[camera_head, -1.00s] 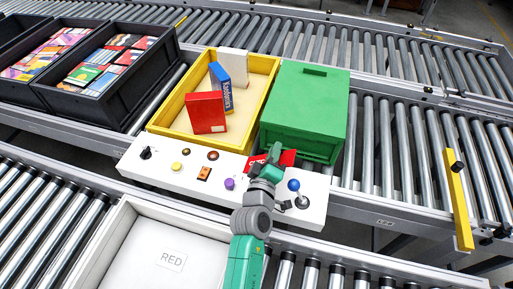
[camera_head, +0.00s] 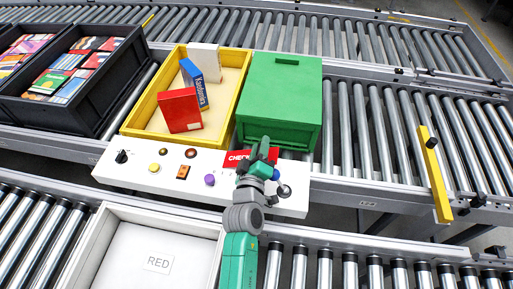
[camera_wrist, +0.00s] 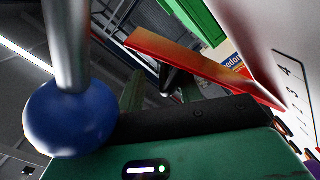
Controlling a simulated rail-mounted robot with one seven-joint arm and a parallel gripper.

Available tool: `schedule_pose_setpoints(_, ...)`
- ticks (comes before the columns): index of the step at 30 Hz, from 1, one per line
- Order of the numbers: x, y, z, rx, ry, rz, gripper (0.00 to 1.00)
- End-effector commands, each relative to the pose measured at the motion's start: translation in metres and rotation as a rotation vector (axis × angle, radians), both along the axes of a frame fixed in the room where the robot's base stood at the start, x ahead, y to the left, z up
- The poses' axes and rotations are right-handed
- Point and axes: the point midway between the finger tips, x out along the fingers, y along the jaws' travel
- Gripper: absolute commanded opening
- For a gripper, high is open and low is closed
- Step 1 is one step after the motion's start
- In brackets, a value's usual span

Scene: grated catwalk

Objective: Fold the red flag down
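The red flag (camera_head: 236,159), with white lettering starting "CHE", stands at the back edge of the white control panel (camera_head: 128,175). My gripper (camera_head: 268,149) is over the panel at the flag's right part and hides some of it. In the wrist view the flag (camera_wrist: 205,66) is a tilted red-orange plate just beyond the fingers. The two green fingers (camera_wrist: 158,92) look apart, and I see nothing held. I cannot tell whether a finger touches the flag.
A joystick's blue ball (camera_wrist: 68,118) is very close to my gripper, at its left in the wrist view. A green box (camera_head: 280,95) and a yellow crate (camera_head: 131,117) with boxes stand behind the panel. A purple button (camera_head: 210,180) is left of my wrist.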

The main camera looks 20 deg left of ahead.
Motion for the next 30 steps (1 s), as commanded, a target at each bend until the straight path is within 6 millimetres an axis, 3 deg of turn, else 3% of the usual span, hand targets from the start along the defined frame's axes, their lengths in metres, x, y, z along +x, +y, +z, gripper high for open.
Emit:
schedule_pose_setpoints(11,-0.003,0.002,0.000,0.000,0.001,0.004,0.32)
schedule_pose_setpoints(21,-0.064,-0.011,0.002,0.000,0.002,0.002,0.32)
schedule_pose_setpoints(30,-0.077,-0.014,0.002,0.000,0.000,0.002,0.32)
